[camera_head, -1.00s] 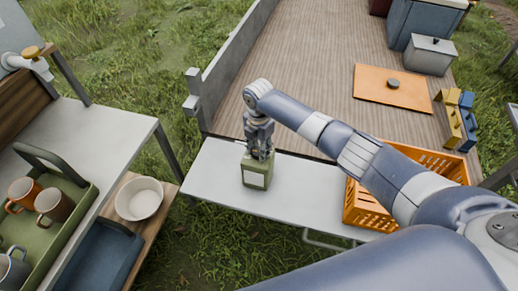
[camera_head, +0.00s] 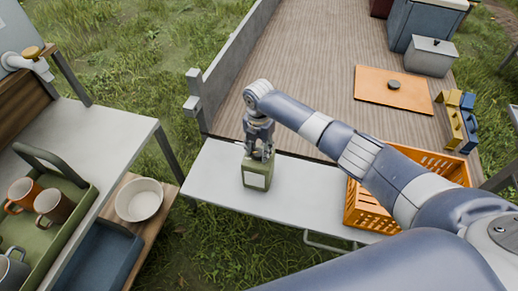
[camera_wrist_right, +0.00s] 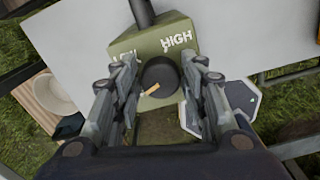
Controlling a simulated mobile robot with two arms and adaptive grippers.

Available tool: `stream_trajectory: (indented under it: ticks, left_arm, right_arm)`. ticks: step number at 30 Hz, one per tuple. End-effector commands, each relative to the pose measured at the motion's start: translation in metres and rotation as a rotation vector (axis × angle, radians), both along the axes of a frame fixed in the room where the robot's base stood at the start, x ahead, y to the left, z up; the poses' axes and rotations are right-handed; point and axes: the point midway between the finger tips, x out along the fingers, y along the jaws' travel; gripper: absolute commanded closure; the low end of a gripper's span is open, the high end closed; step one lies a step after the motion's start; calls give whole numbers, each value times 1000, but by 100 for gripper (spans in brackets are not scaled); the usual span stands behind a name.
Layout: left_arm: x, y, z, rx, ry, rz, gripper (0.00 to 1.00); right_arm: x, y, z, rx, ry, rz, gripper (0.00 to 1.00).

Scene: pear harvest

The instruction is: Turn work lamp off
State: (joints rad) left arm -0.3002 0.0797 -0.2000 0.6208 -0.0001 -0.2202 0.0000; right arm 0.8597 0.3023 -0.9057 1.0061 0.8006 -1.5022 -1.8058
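The work lamp (camera_head: 256,176) is a green box with a pale front panel, standing upright on the white table. In the wrist view its green top (camera_wrist_right: 150,42) carries a dark round knob (camera_wrist_right: 160,74) with a tan pointer mark toward the lower left. The word HIGH is readable to the right; a label at left is partly hidden. My right gripper (camera_head: 260,154) points down over the lamp. In the wrist view its fingers (camera_wrist_right: 163,78) stand apart on either side of the knob, with small gaps seeming to show. My left gripper is not in view.
An orange crate (camera_head: 362,208) stands on the table to the right, under my right arm. At left are a green tray (camera_head: 82,190) with mugs, a white bowl (camera_head: 139,200) and a blue tray (camera_head: 100,258). The white table (camera_head: 215,170) is clear left of the lamp.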

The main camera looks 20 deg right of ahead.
Motion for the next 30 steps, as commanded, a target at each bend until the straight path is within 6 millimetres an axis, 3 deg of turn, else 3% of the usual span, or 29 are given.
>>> stream_trajectory:
  ticks: [14, 30]
  left_arm:
    - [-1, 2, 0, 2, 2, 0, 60]
    - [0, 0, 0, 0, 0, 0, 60]
  right_arm:
    - [1, 0, 8, 0, -1, 0, 46]
    - [1, 0, 108, 1, -2, -1, 46]
